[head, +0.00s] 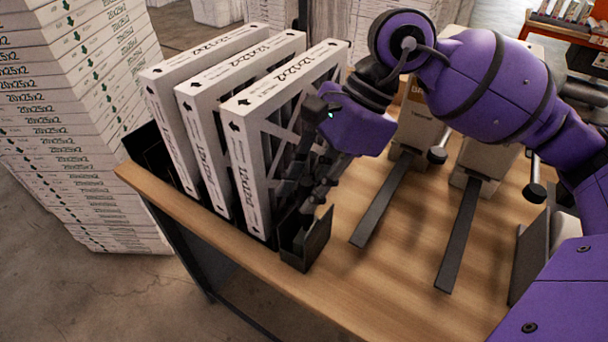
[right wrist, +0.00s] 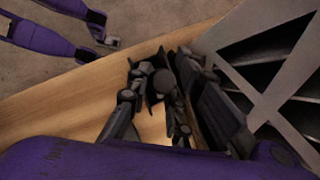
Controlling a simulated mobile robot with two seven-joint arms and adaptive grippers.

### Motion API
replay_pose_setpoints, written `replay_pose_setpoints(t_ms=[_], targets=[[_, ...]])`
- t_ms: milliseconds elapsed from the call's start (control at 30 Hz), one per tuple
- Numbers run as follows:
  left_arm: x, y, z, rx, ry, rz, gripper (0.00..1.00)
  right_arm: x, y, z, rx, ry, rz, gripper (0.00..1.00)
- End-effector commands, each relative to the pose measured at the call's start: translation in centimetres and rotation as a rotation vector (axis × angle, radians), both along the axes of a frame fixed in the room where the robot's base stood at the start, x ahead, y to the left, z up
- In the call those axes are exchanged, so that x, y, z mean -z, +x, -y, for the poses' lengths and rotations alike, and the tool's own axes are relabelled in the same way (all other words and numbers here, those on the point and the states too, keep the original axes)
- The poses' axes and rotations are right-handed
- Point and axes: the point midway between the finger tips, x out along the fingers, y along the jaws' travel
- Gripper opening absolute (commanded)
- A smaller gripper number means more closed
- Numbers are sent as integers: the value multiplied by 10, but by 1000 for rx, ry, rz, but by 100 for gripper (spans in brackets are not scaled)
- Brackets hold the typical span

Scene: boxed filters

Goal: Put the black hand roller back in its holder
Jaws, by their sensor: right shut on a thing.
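The black holder (head: 318,240), a small open-topped box, stands at the table's front edge, beside the rightmost boxed filter. My right gripper (head: 308,196) points down just above the holder, close to the filter's side. It is shut on the black hand roller, which its dark fingers mostly hide in the head view. In the right wrist view, a round black part of the hand roller (right wrist: 162,82) shows between the fingers (right wrist: 158,108). I cannot tell whether the roller's lower end is inside the holder.
Three white boxed filters (head: 258,170) stand upright in a black rack on the wooden table (head: 385,270). To the right are two dark flat bars (head: 385,205) with beige boxes behind. Stacked filter boxes (head: 75,130) stand left of the table.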

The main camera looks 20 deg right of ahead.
Motion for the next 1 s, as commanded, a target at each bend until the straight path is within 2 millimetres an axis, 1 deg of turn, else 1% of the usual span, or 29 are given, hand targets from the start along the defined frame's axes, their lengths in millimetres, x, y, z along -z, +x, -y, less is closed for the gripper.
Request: replay_pose_setpoints(t_ms=[33,67,200,233,533,667,767,1000], targets=[[0,0,0,-1,-1,-1,27,-1,0,0,0,0,1,0],[0,-1,0,-1,-1,-2,27,-1,0,0,0,0,1,21],[1,-4,0,-2,0,-7,27,0,0,0,0,0,0,40],[2,-5,0,-3,-1,-8,27,0,0,0,0,0,0,42],[5,-11,0,-5,-2,-19,27,0,0,0,0,-1,-1,42],[4,-9,0,-5,-2,-15,27,-8,1,5,1,-1,0,42],[3,-8,0,-4,-1,-14,27,-22,2,13,2,-2,1,42],[3,-7,0,-5,-1,-13,27,-68,5,38,4,-2,3,42]])
